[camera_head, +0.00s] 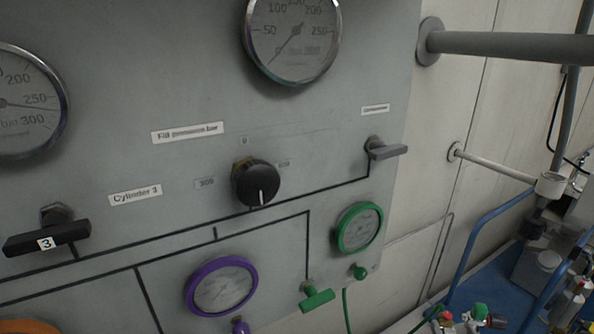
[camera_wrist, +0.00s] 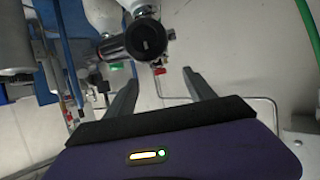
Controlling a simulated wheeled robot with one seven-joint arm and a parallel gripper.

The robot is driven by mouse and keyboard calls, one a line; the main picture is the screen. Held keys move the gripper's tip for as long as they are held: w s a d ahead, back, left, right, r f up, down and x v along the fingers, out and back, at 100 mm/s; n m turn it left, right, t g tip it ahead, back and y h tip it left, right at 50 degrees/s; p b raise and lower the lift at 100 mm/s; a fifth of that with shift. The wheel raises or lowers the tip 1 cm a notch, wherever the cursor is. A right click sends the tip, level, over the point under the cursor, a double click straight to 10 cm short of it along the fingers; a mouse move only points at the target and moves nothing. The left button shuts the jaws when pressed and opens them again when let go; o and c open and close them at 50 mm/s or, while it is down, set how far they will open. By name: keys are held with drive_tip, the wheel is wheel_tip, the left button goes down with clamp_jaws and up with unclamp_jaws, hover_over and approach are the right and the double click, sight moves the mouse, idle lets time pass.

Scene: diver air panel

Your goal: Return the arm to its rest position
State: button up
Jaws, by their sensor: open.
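My gripper (camera_wrist: 162,80) shows in the wrist view, its two dark fingers spread apart with nothing between them. Its purple body fills the bottom of that view, with a small lit indicator on it. Beyond the fingers is a dark round-ended cylinder fitting (camera_wrist: 146,38) on pale pipework, with a wall behind. I cannot tell whether the fingers are near it in depth. No part of my arm can be made out in the head view, so its overall pose is hidden.
In the head view, a grey panel (camera_head: 110,80) carries gauges, a black knob (camera_head: 256,183), a black number 3 handle (camera_head: 47,238), a grey lever (camera_head: 386,150) and a green valve handle (camera_head: 317,299). A thick grey pipe (camera_head: 510,46) crosses the upper right. Blue rails (camera_head: 480,235) stand lower right.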

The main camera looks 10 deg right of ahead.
drive_tip(key=shift+t+h, duration=0.3)
drive_tip(key=shift+t, duration=0.4)
drive_tip(key=r, duration=0.4)
drive_tip(key=shift+w+d+r, duration=0.15)
drive_tip(key=shift+w, duration=0.05)
drive_tip(key=shift+t, duration=0.7)
drive_tip(key=s+a+r, duration=0.2)
drive_tip(key=s+a, duration=0.1)
drive_tip(key=shift+s, duration=0.2)
drive_tip(key=s+a+n+y, duration=0.1)
drive_tip(key=s+a+y, duration=0.1)
drive_tip(key=s+a, duration=0.4)
drive_tip(key=s+a+r+n+y, duration=0.1)
drive_tip(key=s+a, duration=0.6)
drive_tip(key=s, duration=0.7)
drive_tip(key=s+a+r+n+y, duration=0.1)
drive_tip(key=s+a+n+y, duration=0.2)
drive_tip(key=s+a, duration=0.3)
drive_tip(key=s, duration=0.4)
drive_tip(key=shift+s+a, duration=0.15)
drive_tip(key=shift+s, duration=0.25)
drive_tip(key=shift+c, duration=0.3)
